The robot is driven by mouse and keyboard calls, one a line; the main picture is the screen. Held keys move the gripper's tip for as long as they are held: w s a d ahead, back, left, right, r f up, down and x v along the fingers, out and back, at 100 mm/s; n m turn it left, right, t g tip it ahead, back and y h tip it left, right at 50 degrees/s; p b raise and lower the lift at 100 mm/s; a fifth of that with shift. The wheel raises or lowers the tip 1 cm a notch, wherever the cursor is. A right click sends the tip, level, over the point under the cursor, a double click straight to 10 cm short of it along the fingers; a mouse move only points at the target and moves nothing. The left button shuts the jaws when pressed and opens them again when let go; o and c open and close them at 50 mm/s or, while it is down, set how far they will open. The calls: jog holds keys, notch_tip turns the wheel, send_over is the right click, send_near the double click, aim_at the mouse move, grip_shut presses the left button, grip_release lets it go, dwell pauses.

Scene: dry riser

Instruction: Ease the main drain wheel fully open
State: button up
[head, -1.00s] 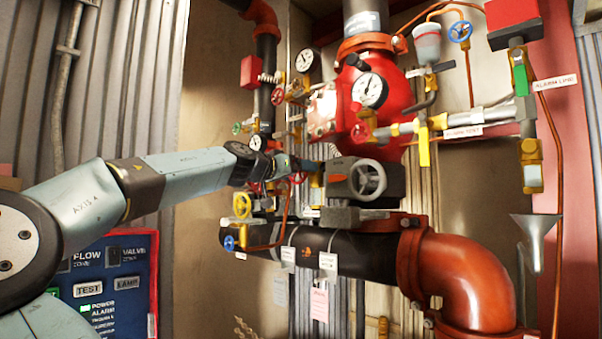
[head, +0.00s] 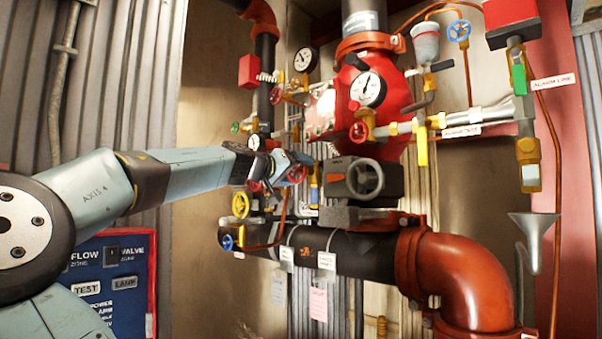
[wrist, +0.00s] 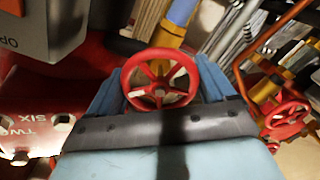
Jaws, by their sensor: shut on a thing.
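A small red spoked handwheel (wrist: 160,80) sits between the two blue fingers of my gripper (wrist: 158,90) in the wrist view. The fingers are shut on its rim from both sides. In the head view, my gripper (head: 302,162) is among the small valves left of the black valve box, and the red wheel there (head: 297,174) is partly hidden by it. I see no label naming this wheel, and how far open it is cannot be told.
Another red wheel (wrist: 288,116) is close on the right in the wrist view. A black valve box with a grey wheel (head: 365,179) stands to the right.

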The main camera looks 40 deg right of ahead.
jog(key=shift+w+a+n, duration=0.2)
jog(key=shift+w+n, duration=0.05)
jog(key=shift+n, duration=0.85)
jog(key=shift+f, duration=0.1)
jog(key=o, duration=0.9)
jog(key=a, duration=0.9)
jog(key=s+a, duration=0.1)
jog(key=a, duration=0.3)
jog(key=shift+a, duration=0.4)
